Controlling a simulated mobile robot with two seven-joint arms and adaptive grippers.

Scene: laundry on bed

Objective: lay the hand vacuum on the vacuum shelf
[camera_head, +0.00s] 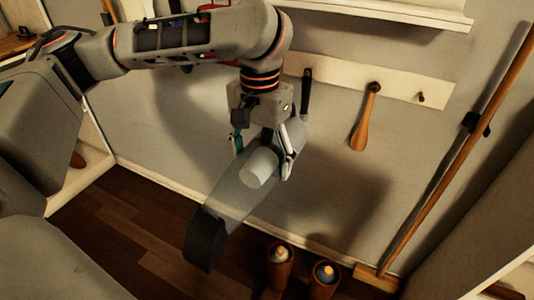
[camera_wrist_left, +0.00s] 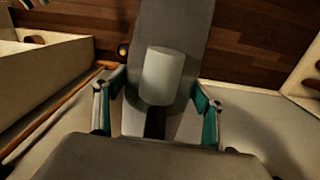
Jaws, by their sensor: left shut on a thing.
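The hand vacuum (camera_head: 228,188) is grey with a dark nozzle end that points down and toward the lower left in the head view. My left gripper (camera_head: 262,158) is shut on it near its upper end and holds it in the air in front of the wall. In the left wrist view the vacuum (camera_wrist_left: 178,30) runs away between the two fingers of the gripper (camera_wrist_left: 157,98). A pale shelf (camera_head: 400,12) juts from the wall at the top right; I cannot tell if it is the vacuum shelf. My right gripper is not in view.
A pale peg rail (camera_head: 405,86) holds a wooden shoehorn (camera_head: 366,120) and a dark-handled item (camera_head: 306,92). A long-handled broom (camera_head: 460,145) leans at the right. Two brown containers with bottles (camera_head: 280,265) (camera_head: 324,280) stand on the dark wooden floor (camera_head: 115,225).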

